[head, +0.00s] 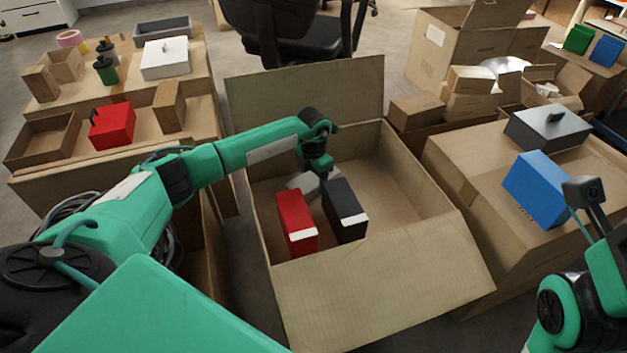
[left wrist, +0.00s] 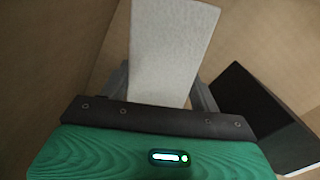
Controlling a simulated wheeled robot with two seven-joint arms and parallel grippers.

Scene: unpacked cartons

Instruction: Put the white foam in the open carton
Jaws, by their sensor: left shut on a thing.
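The open carton (head: 415,271) stands on the floor in the middle of the head view with its flaps folded out. My left gripper (head: 322,178) reaches down inside it and is shut on the white foam (head: 300,182). In the left wrist view the white foam (left wrist: 170,45) is a pale slab between the fingers (left wrist: 163,92). In the head view the foam is low in the carton, partly hidden by the gripper and boxes; I cannot tell whether it touches the bottom. My right arm shows at the right edge, but its fingers do not show.
A red box (head: 296,222) and a black box (head: 344,210) stand inside the carton, close to the foam. Cartons on the left carry another red box (head: 112,126) and a white box (head: 165,58). A blue box (head: 537,189) and grey box (head: 548,129) lie on the right carton.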

